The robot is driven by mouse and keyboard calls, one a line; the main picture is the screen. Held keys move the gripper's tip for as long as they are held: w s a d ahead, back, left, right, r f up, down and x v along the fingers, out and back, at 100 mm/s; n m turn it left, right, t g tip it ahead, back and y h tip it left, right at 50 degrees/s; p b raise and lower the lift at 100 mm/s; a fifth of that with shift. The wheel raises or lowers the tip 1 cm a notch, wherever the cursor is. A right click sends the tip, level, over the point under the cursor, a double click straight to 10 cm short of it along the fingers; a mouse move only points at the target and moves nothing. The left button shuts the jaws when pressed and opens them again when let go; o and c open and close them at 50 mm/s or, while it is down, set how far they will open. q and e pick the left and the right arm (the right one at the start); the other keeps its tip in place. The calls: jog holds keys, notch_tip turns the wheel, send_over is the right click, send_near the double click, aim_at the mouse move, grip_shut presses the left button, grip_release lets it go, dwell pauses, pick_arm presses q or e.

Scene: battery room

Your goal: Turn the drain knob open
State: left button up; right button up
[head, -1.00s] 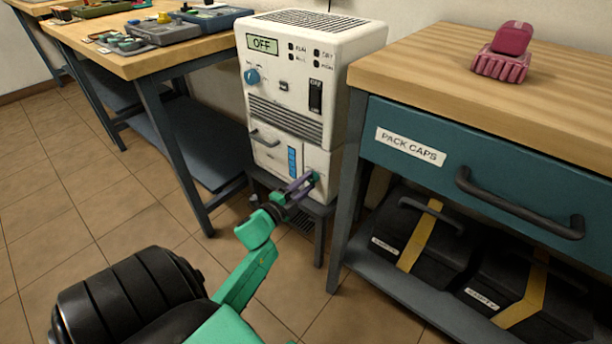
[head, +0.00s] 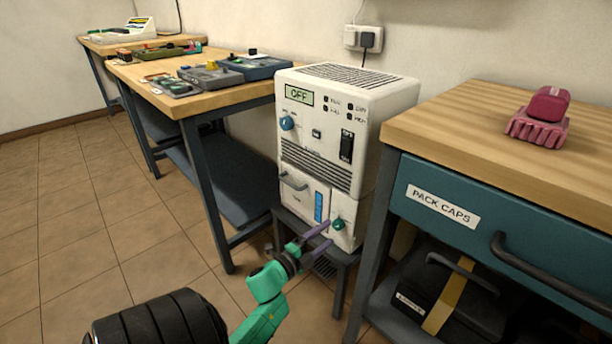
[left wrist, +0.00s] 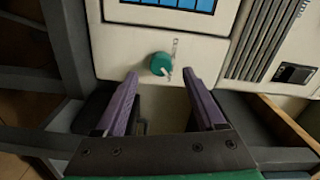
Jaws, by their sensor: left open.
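The drain knob (head: 338,224) is a small green knob low on the front of the white machine (head: 296,140). In the left wrist view the knob (left wrist: 160,64) has a pale pointer at its lower right and a small marking above right. My left gripper (head: 321,237) is open, with two purple fingers pointing at the machine front. In the left wrist view the knob is ahead of and between the fingertips (left wrist: 160,77), and the fingers do not appear to touch it. The machine's display reads OFF. My right gripper is not in view.
The machine stands on a low dark stand (head: 345,262). A bench with a PACK CAPS drawer (head: 480,215) is close on its right, with black cases (head: 440,290) below. A workbench (head: 185,103) with trays is on the left. Tiled floor is free at left.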

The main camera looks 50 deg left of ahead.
pick_arm(q)
jog(key=s+p, duration=0.2)
jog(key=s, duration=0.9)
jog(key=shift+s+d, duration=0.15)
jog(key=shift+s, duration=0.2)
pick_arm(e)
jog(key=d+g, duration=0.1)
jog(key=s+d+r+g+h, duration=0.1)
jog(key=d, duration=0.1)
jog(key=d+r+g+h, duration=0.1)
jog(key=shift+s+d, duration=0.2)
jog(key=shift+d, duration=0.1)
